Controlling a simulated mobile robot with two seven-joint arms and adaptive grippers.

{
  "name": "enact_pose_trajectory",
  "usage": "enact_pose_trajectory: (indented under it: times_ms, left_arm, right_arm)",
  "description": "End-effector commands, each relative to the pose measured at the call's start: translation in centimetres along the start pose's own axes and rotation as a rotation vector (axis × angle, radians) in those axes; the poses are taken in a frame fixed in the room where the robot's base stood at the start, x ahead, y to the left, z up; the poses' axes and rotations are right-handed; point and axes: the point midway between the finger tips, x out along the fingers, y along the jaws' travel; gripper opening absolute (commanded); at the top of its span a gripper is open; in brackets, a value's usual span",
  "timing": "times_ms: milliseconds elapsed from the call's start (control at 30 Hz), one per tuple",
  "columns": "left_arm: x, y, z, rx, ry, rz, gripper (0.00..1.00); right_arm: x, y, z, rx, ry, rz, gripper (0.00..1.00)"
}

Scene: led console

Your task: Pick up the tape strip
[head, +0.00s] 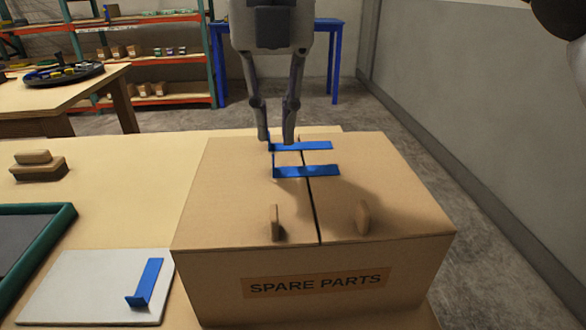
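A cardboard box (222,205) marked "SPARE PARTS" stands on the table, its two top flaps meeting at a seam. Two blue tape strips lie across the seam: a far strip (312,146) and a near strip (318,171), each with a small tab turned up at its left end. My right gripper (276,141) points down over the far strip's left end. Its fingertips are partly apart, with a gap showing and the tab close to the left fingertip; contact is unclear. A third blue strip (151,278) lies on a white plate (75,285) at the lower left. My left gripper is out of view.
Two tan knobs (363,217) stand on the box's front flap area. A green-framed dark panel (22,235) and stacked brown blocks (37,167) are on the table at left. Shelves, a side table and a blue table (331,60) stand behind. A wall is at right.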

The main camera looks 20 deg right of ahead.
Motion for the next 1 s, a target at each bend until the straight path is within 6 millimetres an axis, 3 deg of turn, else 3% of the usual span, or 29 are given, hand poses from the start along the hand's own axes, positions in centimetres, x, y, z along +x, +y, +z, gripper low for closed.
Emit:
enact_pose_trajectory:
  times_ms: [100, 233, 467, 533, 1000]
  left_arm:
    - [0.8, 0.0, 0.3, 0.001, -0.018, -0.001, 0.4]
    - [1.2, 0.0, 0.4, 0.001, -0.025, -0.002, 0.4]
    - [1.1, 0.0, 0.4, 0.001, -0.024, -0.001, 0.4]
    - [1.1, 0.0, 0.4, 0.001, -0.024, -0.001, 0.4]
    - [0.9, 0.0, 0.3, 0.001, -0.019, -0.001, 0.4]
  right_arm:
    - [2.9, 0.2, 0.1, -0.002, 0.008, -0.002, 0.15]
    - [4.4, 0.2, 0.1, -0.002, 0.005, -0.001, 0.15]
    - [4.5, 0.2, 0.1, 0.0, 0.0, 0.001, 0.15]
    - [4.5, 0.2, 0.1, 0.0, 0.0, 0.001, 0.0]
    - [3.7, 0.2, 0.1, -0.001, -0.002, 0.0, 0.0]
